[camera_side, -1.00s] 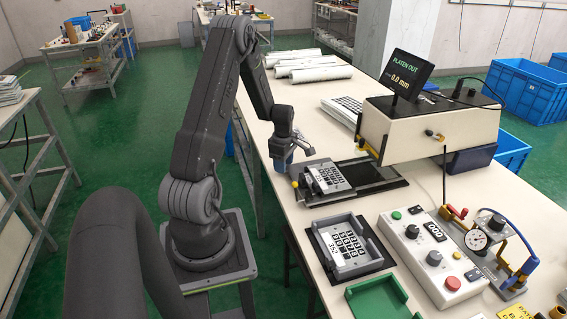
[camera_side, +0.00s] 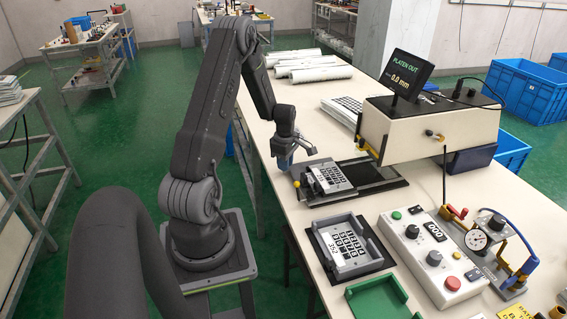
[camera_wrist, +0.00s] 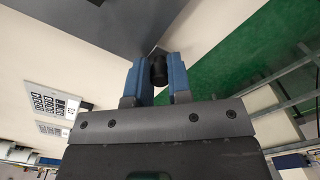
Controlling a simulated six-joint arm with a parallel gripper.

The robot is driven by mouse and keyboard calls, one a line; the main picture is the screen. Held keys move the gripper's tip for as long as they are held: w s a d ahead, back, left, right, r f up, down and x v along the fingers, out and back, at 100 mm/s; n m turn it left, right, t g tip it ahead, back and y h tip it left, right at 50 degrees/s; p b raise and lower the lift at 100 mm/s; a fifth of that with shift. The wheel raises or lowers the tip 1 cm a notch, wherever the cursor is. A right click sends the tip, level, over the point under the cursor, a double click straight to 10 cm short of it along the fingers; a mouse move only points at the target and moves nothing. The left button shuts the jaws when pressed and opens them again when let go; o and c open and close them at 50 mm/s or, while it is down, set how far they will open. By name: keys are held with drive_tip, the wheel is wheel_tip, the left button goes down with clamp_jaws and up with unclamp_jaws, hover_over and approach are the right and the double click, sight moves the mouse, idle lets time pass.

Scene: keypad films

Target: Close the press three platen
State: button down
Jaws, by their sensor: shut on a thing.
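The press platen (camera_side: 312,190) is a dark sliding plate carrying a keypad film (camera_side: 332,177), and it sits out in front of the cream press body (camera_side: 440,128). The press display (camera_side: 407,73) reads "PLATEN OUT" and 0.0 mm. My gripper (camera_side: 285,160) is at the platen's near left end. In the wrist view, my blue fingers (camera_wrist: 158,78) are shut on a black knob (camera_wrist: 159,68), which stands between them. In the side view the knob is hidden behind the fingers.
A grey fixture (camera_side: 376,232) with another keypad film is in front of the platen. A control box (camera_side: 432,258), a dial gauge (camera_side: 477,239) and a green tray (camera_side: 378,300) stand at the front right. White rolls (camera_side: 312,74) lie at the back. A dark rail bed (camera_side: 388,184) lies open toward the press.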

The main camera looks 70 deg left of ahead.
sight(310, 164)
drive_tip(key=w, duration=0.8)
drive_tip(key=shift+w, duration=0.4)
drive_tip(key=c, duration=1.1)
unclamp_jaws()
drive_tip(key=shift+o, duration=0.2)
wheel_tip(310, 164, up, 14)
drive_tip(key=shift+c, duration=0.3)
